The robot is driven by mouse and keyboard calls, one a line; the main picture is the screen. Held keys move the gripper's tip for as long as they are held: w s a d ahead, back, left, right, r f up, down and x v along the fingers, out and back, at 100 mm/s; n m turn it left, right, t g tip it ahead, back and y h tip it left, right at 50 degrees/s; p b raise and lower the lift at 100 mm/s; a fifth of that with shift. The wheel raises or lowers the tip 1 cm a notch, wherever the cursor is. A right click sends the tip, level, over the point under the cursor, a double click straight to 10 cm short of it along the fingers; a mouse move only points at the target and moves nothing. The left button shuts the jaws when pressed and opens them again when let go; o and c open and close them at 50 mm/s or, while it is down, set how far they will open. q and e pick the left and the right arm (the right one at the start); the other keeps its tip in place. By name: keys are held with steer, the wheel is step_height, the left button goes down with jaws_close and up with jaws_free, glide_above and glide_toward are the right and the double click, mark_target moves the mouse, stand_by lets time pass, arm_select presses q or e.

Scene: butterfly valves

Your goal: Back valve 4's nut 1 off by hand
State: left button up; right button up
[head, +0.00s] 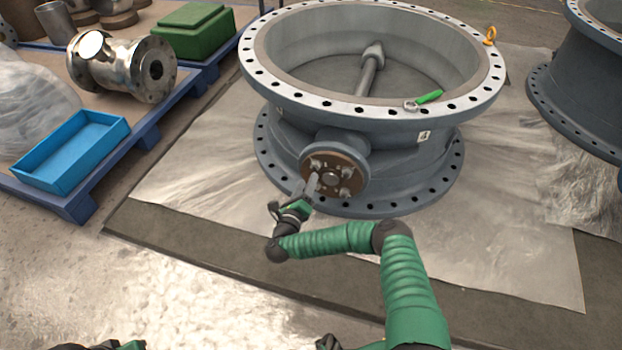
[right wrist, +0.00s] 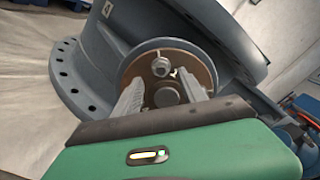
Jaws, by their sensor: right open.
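Valve 4 (head: 424,136) is a large grey valve body with a "4" label on its side. Its side port has a round brown flange (head: 356,181) with several nuts and a central shaft end; the flange (right wrist: 204,70) also shows in the right wrist view. One nut (right wrist: 160,68) stands clear above the shaft end (right wrist: 166,97). My right gripper (head: 313,186) is open at the flange's left front. In the right wrist view, its fingers (right wrist: 163,92) are spread on either side of the shaft end and cover other nuts. I cannot tell which nut is nut 1, or whether the fingers touch anything.
A green-handled tool (head: 428,97) lies on the valve's top rim. A blue tray (head: 70,150), a metal pipe fitting (head: 120,67) and a green box (head: 195,30) are on pallets at left. Another valve (head: 580,95) stands at right. The sheeted floor in front is clear.

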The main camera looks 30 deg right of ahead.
steer(key=b+x, duration=0.2)
steer(key=x, duration=0.4)
steer(key=shift+d, duration=0.15)
arm_select(q)
steer(key=x, duration=0.3)
steer(key=shift+s+f, duration=0.35)
arm_select(e)
steer(key=shift+w, duration=0.1)
jaws_close()
